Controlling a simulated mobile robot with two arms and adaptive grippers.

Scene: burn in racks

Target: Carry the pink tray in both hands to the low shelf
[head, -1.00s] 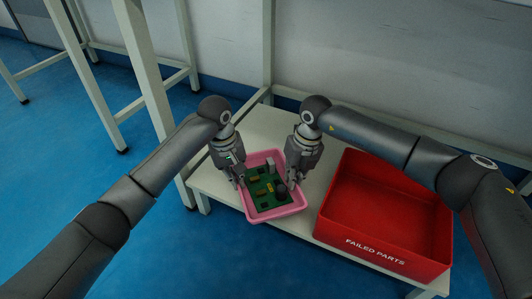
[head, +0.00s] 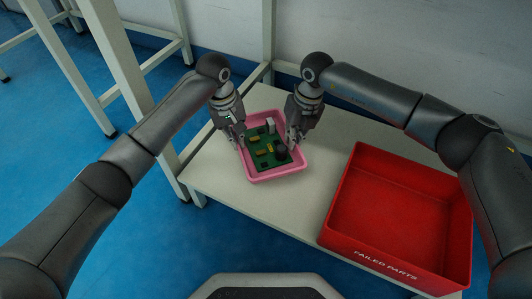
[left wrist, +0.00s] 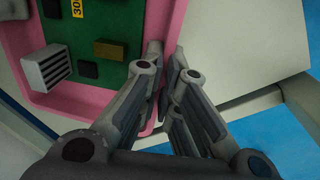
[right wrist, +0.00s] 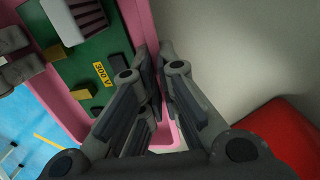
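The pink tray (head: 278,177) appears over the left part of the white low shelf (head: 222,172). I cannot tell whether it touches the surface. A green circuit board (head: 262,163) with several components lies in the tray. My left gripper (head: 241,145) is at the tray's left side, shut on its wall, with one finger on each side of the rim in the left wrist view (left wrist: 168,70). My right gripper (head: 293,145) is shut on the opposite wall, and the right wrist view (right wrist: 158,75) shows its fingers around the rim. The fingers hide parts of both rims.
A red bin (head: 397,262) marked FAILED PARTS stands on the shelf to the right of the tray, with a strip of bare shelf between. A pale rack post (head: 122,75) rises at the left. Blue floor (head: 155,225) lies in front.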

